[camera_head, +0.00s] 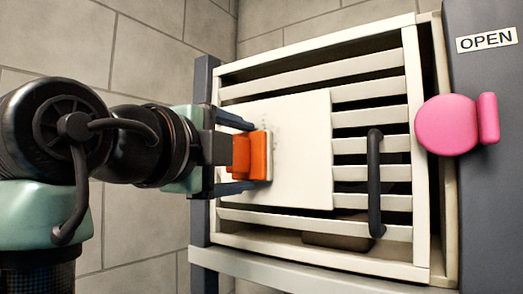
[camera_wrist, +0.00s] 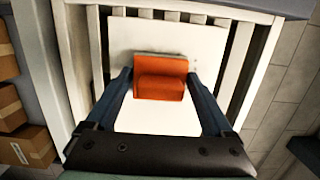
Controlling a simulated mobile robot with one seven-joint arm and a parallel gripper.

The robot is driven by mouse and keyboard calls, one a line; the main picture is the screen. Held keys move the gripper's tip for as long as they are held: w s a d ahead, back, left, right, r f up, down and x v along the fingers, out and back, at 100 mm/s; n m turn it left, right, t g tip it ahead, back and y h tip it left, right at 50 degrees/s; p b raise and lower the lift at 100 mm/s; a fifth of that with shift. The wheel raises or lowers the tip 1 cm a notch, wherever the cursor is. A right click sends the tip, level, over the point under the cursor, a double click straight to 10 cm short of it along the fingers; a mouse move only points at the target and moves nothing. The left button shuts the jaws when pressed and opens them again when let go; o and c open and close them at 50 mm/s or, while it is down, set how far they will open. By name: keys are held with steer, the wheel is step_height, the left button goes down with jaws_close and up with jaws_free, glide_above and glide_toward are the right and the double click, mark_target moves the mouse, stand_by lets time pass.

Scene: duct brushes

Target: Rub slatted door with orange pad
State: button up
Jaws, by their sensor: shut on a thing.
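The slatted door (camera_head: 420,150) is cream-white, with horizontal slats, a plain square panel (camera_head: 303,150) on its left part and a dark vertical handle (camera_head: 375,185). The door and its panel (camera_wrist: 150,40) also show in the wrist view. My gripper (camera_head: 248,155) is shut on the orange pad (camera_head: 241,155), one blue finger on each side. In the wrist view the orange pad (camera_wrist: 160,78) sits between the fingers, over the panel. The pad's pale face is toward the panel, near its left edge in the head view; I cannot tell if it touches.
A pink round knob-like piece (camera_head: 447,125) sits at the door's right edge, beside a grey post with an OPEN label (camera_head: 487,39). Brown boxes (camera_wrist: 22,140) stand on shelving at the left in the wrist view. A tiled wall (camera_head: 150,40) is behind.

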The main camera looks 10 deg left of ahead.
mark_target(302, 144)
steer(key=shift+w+a+r, duration=0.15)
steer(key=shift+a+r, duration=0.15)
steer(key=shift+r, duration=0.25)
steer(key=shift+s+d+r+b, duration=0.1)
steer(key=shift+s+d+b, duration=0.3)
steer(key=shift+d, duration=0.9)
steer(key=shift+s+d+f+b, duration=0.1)
steer(key=shift+s+d+b, duration=0.3)
steer(key=shift+d, duration=0.95)
steer(key=shift+s+d+r+b, duration=0.15)
steer(key=shift+s+d, duration=0.5)
steer(key=shift+d, duration=0.65)
steer(key=w+a+p, duration=0.3)
steer(key=a, duration=0.6)
steer(key=shift+w+a, duration=0.25)
steer(key=shift+a, duration=0.05)
steer(key=shift+s, duration=0.1)
steer(key=s, duration=0.1)
steer(key=s+a+b, duration=0.1)
steer(key=s, duration=0.1)
steer(key=s+a, duration=0.1)
steer(key=s, duration=0.1)
steer(key=shift+s, duration=0.25)
